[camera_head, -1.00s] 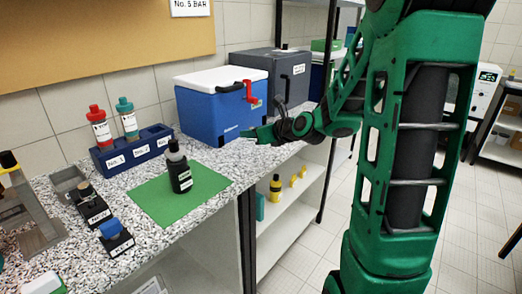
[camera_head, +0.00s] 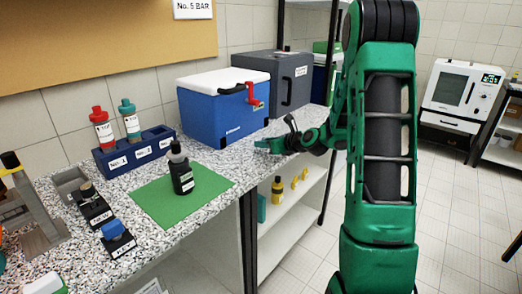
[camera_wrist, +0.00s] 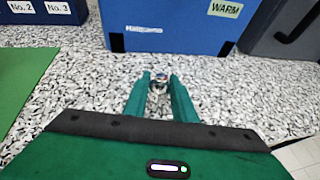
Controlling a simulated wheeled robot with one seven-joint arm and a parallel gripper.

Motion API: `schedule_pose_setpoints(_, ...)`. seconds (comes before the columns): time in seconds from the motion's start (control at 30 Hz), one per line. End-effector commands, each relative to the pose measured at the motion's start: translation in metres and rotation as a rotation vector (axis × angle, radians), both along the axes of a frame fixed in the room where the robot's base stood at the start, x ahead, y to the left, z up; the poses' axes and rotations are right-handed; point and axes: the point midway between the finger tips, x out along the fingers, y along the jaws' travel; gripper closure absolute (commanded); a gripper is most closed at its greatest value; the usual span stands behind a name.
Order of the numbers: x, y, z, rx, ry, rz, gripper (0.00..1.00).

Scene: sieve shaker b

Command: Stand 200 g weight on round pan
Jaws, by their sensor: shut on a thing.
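My gripper (camera_wrist: 159,98) is shut on a small shiny metal piece (camera_wrist: 158,84), which looks like the 200 g weight; no marking on it can be read. It sits between the green fingertips, over the speckled counter in front of the blue cool box. In the head view my gripper (camera_head: 268,145) is at the counter's right part, and the weight is too small to make out there. I cannot make out a round pan in either view.
A blue cool box (camera_head: 220,115) stands behind my gripper, with a grey box (camera_head: 285,80) beside it. A dark bottle (camera_head: 181,172) stands on a green mat (camera_head: 155,203). A blue rack (camera_head: 120,158) holds red and teal bottles. Small labelled holders (camera_head: 116,243) sit at left.

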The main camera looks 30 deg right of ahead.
Motion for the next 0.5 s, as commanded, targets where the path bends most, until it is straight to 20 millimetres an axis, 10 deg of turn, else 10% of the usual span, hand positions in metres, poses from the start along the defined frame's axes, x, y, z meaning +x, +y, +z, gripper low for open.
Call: schedule_pose_setpoints(0.5,0.0,0.001,-0.022,0.001,-0.001,0.001,1.0)
